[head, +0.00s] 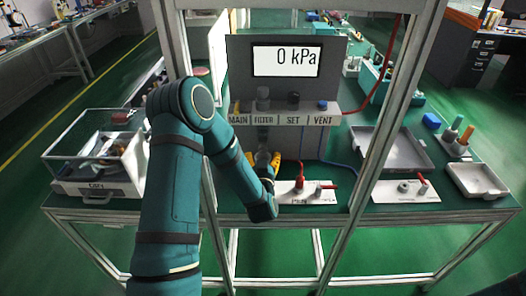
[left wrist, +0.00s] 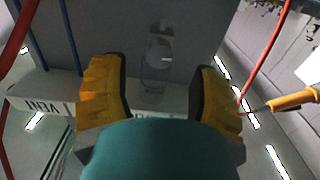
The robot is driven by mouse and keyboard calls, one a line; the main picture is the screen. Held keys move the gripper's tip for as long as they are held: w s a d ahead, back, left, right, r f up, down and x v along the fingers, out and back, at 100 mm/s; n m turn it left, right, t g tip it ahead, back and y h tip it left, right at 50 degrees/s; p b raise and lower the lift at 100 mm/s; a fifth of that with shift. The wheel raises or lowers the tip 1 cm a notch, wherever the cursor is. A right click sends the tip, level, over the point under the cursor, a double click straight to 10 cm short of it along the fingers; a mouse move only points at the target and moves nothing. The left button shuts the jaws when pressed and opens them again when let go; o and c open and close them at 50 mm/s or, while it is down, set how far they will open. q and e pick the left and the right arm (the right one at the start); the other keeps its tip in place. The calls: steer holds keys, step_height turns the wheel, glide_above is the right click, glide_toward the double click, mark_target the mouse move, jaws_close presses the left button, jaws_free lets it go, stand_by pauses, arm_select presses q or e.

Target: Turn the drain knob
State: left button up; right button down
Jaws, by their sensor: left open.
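A regulator stand (head: 240,75) with a display reading 0 kPa has a shelf labelled MAIN, FILTER, SET and VENT. A clear filter bowl (head: 263,133) hangs below the FILTER label. I cannot make out the drain knob clearly; the bowl's lower end is hidden by my gripper in the head view. My left gripper (head: 263,158), with yellow fingers, is open at the bowl's lower end. In the left wrist view the bowl (left wrist: 156,62) shows between the parted fingers, apart from both. My right gripper is not in view.
A white plate with a red-handled valve (head: 300,183) sits right of my left gripper. A second valve plate (head: 405,190) and grey trays (head: 395,150) stand further right. A clear-walled box (head: 100,160) is at the left. Frame posts (head: 392,80) rise at the bench front.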

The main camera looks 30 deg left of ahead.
mark_target(263, 150)
arm_select(q)
steer(key=shift+x, duration=1.8)
jaws_close()
